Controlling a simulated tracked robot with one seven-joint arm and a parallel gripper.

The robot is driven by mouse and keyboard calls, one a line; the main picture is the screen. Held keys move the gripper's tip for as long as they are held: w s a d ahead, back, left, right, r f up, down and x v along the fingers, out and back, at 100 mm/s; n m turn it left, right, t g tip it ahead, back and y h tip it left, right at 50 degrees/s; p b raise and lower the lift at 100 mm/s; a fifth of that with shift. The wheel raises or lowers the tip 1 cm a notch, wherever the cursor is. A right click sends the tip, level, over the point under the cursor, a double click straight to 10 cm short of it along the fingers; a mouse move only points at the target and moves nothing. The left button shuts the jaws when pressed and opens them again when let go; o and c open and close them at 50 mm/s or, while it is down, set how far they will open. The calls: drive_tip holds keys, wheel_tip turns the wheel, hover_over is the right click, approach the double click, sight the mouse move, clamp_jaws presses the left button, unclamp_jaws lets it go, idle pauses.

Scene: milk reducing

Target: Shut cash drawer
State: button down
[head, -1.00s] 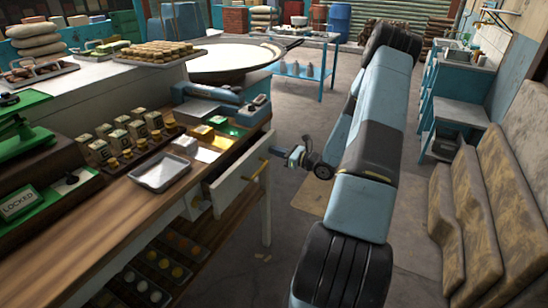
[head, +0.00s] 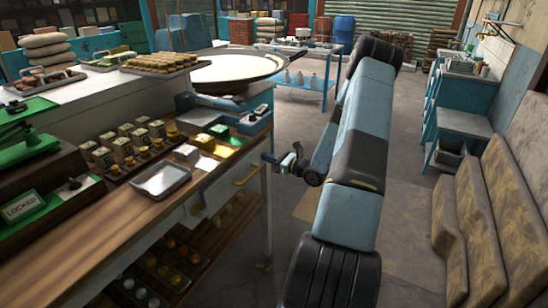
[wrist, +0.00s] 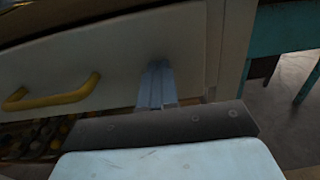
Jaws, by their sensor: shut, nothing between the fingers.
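The cash drawer's pale front (head: 226,190) with its yellow handle (head: 246,176) sits under the wooden counter edge. It looks flush or nearly flush, with no open interior showing. In the wrist view the drawer front (wrist: 120,55) fills the upper picture, with the handle (wrist: 52,94) at left. My gripper (wrist: 157,72) is shut and empty. Its tips are at the drawer front, to the right of the handle; I cannot tell if they touch. In the head view my gripper (head: 269,158) is at the drawer's right end.
A shelf below the drawer holds round items (head: 165,262). Stacked sacks (head: 490,220) stand at right. The floor between is clear.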

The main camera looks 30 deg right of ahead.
drive_tip(key=v, duration=1.4)
